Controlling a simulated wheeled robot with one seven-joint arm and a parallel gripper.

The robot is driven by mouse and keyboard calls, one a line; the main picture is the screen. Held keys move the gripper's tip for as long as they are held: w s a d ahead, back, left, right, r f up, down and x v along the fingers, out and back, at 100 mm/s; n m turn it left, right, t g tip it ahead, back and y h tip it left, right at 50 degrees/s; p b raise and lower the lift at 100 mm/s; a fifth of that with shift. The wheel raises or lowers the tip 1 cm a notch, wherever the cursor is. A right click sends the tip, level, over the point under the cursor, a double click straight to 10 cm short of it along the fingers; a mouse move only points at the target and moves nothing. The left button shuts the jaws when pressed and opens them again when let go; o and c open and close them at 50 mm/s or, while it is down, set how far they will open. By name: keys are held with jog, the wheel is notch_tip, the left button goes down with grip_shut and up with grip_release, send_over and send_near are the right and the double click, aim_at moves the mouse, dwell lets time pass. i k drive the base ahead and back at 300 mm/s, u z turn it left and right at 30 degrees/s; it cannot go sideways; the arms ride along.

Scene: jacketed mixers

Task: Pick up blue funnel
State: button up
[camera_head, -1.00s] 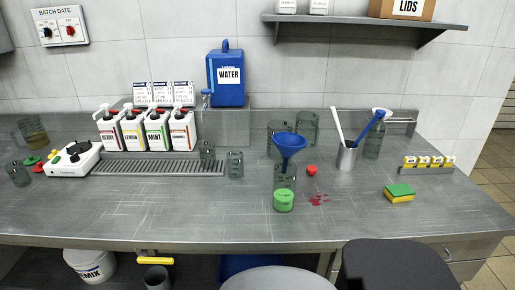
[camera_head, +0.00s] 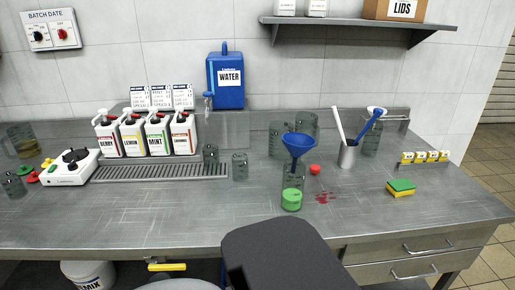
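The blue funnel (camera_head: 299,147) is right of the middle of the counter in the head view. It is upright, wide mouth up, with its narrow spout pointing down. The spout is at a clear beaker (camera_head: 292,178) with green content (camera_head: 292,200) in its lower part. I cannot tell whether the spout is inside the beaker or behind it. Clear jars (camera_head: 278,138) stand close behind the funnel. My gripper does not show; only dark and light grey parts of my own body show at the bottom edge, well in front of the funnel.
A red cap (camera_head: 315,169) and a red spill (camera_head: 326,197) lie right of the beaker. A metal cup (camera_head: 347,156) holds utensils. A sponge (camera_head: 401,187) lies further right. Clear cups (camera_head: 240,167) stand left. The counter (camera_head: 200,215) is bare at front left.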

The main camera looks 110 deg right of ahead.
aim_at(296, 156)
jog(key=u, duration=0.3)
jog(key=i, duration=0.25)
jog(key=z, duration=3.6)
